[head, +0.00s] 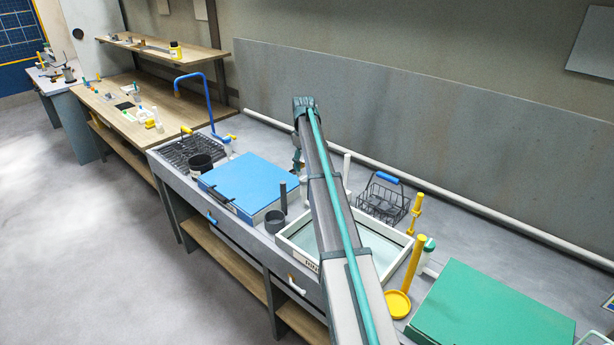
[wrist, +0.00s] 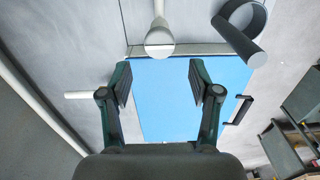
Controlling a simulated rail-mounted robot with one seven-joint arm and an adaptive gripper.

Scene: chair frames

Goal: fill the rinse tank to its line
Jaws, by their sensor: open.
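The white-rimmed open tank (head: 292,240) stands on the bench at the middle, partly hidden behind my arm. Pale blue-grey liquid shows inside it. Lettering on its front is partly covered, and I cannot make out a fill line. A grey cup with an upright handle (head: 275,222) stands left of the tank; a grey cup with a handle also shows at the top right of the wrist view (wrist: 240,28). My gripper (wrist: 161,80) is open and empty, above the blue lid (wrist: 172,105). In the head view its fingers are mostly hidden behind my arm.
A wire basket (head: 383,200) stands behind the tank. A yellow post (head: 411,262), yellow dish and green lid (head: 490,318) are at right. A white post (wrist: 159,38) stands ahead of my fingers.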

